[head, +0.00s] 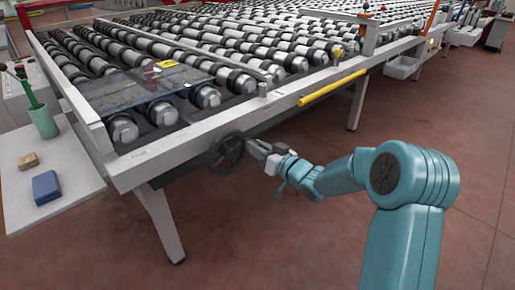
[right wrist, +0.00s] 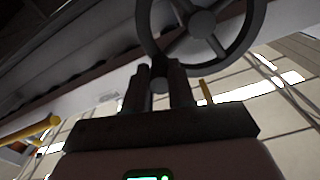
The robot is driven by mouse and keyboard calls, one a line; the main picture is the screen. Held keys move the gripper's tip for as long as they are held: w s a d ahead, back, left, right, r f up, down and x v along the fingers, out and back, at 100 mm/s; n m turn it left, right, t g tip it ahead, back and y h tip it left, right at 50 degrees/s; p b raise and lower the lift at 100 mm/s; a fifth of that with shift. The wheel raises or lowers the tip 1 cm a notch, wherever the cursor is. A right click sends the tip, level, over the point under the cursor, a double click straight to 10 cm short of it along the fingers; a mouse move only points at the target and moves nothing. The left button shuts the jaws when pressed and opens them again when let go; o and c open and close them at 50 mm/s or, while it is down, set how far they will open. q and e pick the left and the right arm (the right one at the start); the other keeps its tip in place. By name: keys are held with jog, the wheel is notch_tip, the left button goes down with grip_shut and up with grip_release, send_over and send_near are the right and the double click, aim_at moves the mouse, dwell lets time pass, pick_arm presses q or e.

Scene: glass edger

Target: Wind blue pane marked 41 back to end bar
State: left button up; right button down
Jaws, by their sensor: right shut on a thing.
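A dark blue, see-through pane (head: 135,88) lies flat on the rollers at the left end of the table. It bears a yellow label (head: 166,64); I cannot read a number on it. The pane's left edge is close to the pale bar (head: 75,95) across the table's left end; I cannot tell whether they touch. A dark spoked handwheel (head: 226,153) sits under the table's front rail. My right gripper (head: 258,150) is at the wheel's right side. In the right wrist view its fingers (right wrist: 160,85) are shut on the wheel's handle (right wrist: 159,70). My left gripper is out of view.
A side shelf (head: 75,165) at left holds a blue block (head: 46,187), a tan block (head: 28,161) and a green cup (head: 43,122). A yellow bar (head: 332,88) runs along the front rail. A table leg (head: 160,222) stands below; the floor in front is clear.

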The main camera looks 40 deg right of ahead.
aim_at(235, 134)
jog(key=shift+a+r+n+b, duration=0.2)
jog(key=shift+r+n+b, duration=0.1)
jog(key=shift+n+b, duration=0.65)
jog(key=n+b, duration=0.1)
jog(key=a+r+n+b, duration=0.1)
jog(key=n+b, duration=0.1)
jog(key=shift+s+r, duration=0.1)
jog(key=shift+r, duration=0.1)
jog(key=n+b, duration=0.1)
jog(key=a+r+n+b, duration=0.1)
jog(key=n, duration=0.1)
jog(key=shift+a+b, duration=0.2)
jog(key=shift+b, duration=0.2)
jog(key=shift+s+a+r+n+b, duration=0.1)
jog(key=shift+a+r+n+b, duration=0.3)
jog(key=shift+n+b, duration=0.4)
jog(key=shift+n, duration=0.25)
jog(key=c, duration=1)
grip_release()
jog(key=shift+o, duration=0.2)
jog(key=s+d+p, duration=0.1)
jog(key=s+p, duration=0.1)
jog(key=s, duration=1.4)
jog(key=shift+s+p, duration=0.15)
jog(key=shift+p, duration=0.25)
